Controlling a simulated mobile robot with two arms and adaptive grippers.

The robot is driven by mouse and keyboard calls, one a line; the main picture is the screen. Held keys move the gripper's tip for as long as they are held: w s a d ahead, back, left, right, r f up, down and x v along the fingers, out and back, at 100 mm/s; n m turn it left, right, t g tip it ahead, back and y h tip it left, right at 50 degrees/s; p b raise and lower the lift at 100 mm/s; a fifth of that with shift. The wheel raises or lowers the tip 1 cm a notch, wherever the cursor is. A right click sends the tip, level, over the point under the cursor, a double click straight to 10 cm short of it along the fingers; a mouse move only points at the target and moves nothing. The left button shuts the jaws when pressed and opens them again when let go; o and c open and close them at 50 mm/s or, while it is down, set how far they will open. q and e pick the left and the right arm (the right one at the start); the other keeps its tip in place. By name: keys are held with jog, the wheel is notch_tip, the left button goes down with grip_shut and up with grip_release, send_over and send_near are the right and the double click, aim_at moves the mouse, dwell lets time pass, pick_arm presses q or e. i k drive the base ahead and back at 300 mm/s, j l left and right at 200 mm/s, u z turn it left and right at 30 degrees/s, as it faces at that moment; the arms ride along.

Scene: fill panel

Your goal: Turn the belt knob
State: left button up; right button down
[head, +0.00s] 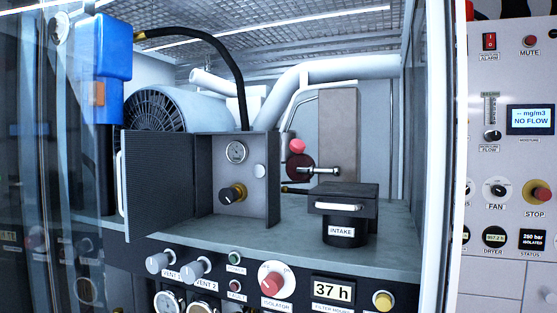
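No knob in the head view carries a readable belt label, so I cannot tell for sure which one is the belt knob. A black knob with a brass-coloured centre (233,194) sits low on the back panel of a grey open-fronted box (262,212). A small round gauge (236,152) is above this knob, and a pale round button (260,171) is to its right. The box's dark ribbed door (160,182) stands open to the left, with a white handle. Neither of my grippers is in view.
A black INTAKE unit (343,232) with a handled lid stands right of the box. A red ISOLATOR knob (272,283) and grey VENT knobs (158,262) are on the front panel below. A clear door panel is at left; a white frame post (437,150) is at right.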

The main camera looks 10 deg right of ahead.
aim_at(227, 196)
jog(key=k+l+z, duration=0.1)
jog(key=l, duration=0.4)
jog(key=k+l+z, duration=0.1)
jog(key=l, duration=0.4)
jog(key=k+l, duration=0.15)
jog(key=l, duration=0.35)
jog(key=z, duration=0.05)
